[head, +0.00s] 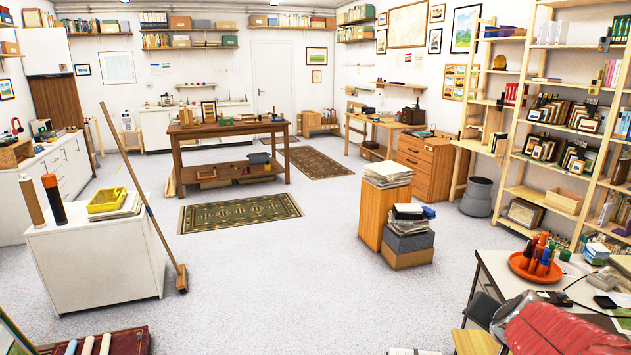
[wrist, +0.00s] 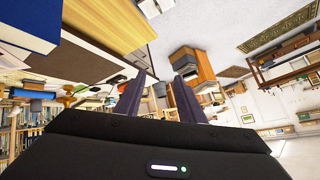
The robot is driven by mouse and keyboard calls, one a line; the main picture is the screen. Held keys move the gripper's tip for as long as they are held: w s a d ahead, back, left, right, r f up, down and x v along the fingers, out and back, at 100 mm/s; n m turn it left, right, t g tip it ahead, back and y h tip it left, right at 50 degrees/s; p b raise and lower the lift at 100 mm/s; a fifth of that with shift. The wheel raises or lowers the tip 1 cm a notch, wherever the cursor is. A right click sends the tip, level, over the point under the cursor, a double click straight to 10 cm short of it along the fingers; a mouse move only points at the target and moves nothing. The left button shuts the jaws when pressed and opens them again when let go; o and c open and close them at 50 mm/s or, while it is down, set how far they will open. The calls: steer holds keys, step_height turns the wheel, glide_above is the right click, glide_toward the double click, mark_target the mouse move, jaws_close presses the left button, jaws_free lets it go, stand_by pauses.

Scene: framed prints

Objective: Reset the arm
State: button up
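My gripper (wrist: 160,95) shows in the wrist view, with two dark purple fingers apart and nothing between them. The dark wrist housing (wrist: 160,145) fills the lower part of that view. The wrist picture is upside down, with the floor at the top and the room's shelves and walls lower down. No part of the arm can be made out in the head view. In the wrist view, a table edge and a dark blue object (wrist: 30,25) lie at the upper left, close to the camera.
In the head view, a white cabinet (head: 95,265) stands left with a broom (head: 150,210) leaning on it. A wooden pedestal with papers (head: 372,215) and stacked boxes (head: 408,245) stand right of centre. A desk with an orange tray (head: 525,266) is at right. Middle floor is clear.

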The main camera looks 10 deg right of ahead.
steer(key=s+a+r+n+g+y, duration=0.1)
steer(key=s+a+n, duration=0.3)
steer(key=a, duration=1.1)
steer(key=s+a+n+g+y, duration=0.1)
steer(key=s+a+n+y, duration=0.3)
steer(key=a+n, duration=0.4)
steer(key=s+a, duration=0.1)
steer(key=a, duration=0.6)
steer(key=shift+s+a+r, duration=0.2)
steer(key=shift+a+r, duration=0.05)
steer(key=shift+r, duration=0.15)
steer(key=shift+c, duration=0.6)
